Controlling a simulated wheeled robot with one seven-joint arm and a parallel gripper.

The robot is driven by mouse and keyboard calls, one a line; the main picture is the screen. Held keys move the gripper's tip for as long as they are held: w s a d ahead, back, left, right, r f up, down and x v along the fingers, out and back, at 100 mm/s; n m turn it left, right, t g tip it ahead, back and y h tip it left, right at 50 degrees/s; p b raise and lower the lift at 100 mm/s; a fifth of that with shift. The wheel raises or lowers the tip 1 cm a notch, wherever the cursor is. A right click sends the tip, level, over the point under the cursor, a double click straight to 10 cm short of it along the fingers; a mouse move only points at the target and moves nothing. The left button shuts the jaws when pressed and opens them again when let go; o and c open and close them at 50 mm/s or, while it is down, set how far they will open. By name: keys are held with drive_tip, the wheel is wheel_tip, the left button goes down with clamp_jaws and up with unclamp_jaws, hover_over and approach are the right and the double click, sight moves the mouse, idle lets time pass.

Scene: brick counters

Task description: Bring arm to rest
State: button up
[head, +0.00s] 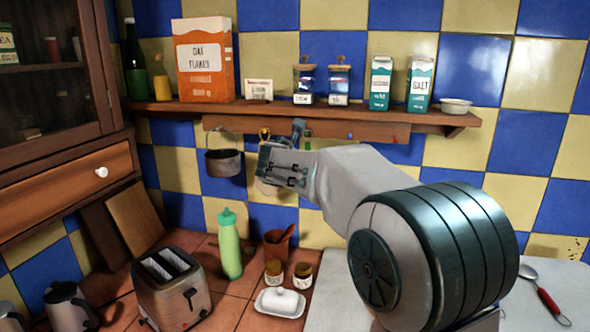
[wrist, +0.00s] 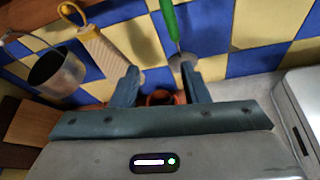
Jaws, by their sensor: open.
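My gripper (head: 282,160) is raised in front of the tiled wall, just below the wooden shelf, with my arm reaching in from the right. In the wrist view its two fingers (wrist: 160,88) stand wide apart with nothing held between them. A green-handled utensil (wrist: 171,22) hangs on the wall beyond the fingers. A reddish cup (wrist: 160,98) shows below, between the fingers, and is partly hidden by them. In the head view my gripper covers part of the hanging utensils.
The shelf (head: 300,113) bears an oat flakes box (head: 206,62), jars and cartons. A pot (head: 223,162) hangs left of my gripper. On the counter stand a toaster (head: 173,287), a green bottle (head: 229,245), the cup (head: 278,246) and a butter dish (head: 280,303). A red-handled spoon (head: 546,298) lies at right.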

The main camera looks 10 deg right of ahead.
drive_tip(key=s+d+f+m+g, duration=0.35)
drive_tip(key=s+m, duration=0.45)
drive_tip(key=s, duration=0.3)
drive_tip(key=s+d+f+m+g, duration=0.25)
drive_tip(key=s+f+m, duration=0.25)
drive_tip(key=s+m, duration=0.4)
drive_tip(key=s+f+m+g+y, duration=0.1)
drive_tip(key=s+f+m, duration=0.2)
drive_tip(key=s, duration=0.3)
drive_tip(key=s+a+f+m+g+y, duration=0.1)
drive_tip(key=s+f+m, duration=0.3)
drive_tip(key=s, duration=0.3)
drive_tip(key=s+a+f+m+g+y, duration=0.1)
drive_tip(key=s+f+m+y, duration=0.1)
drive_tip(key=s+m, duration=0.4)
drive_tip(key=shift+s+a+f+g, duration=0.15)
drive_tip(key=shift+s+f+g, duration=0.35)
drive_tip(key=shift+f, duration=0.3)
drive_tip(key=shift+c, duration=0.5)
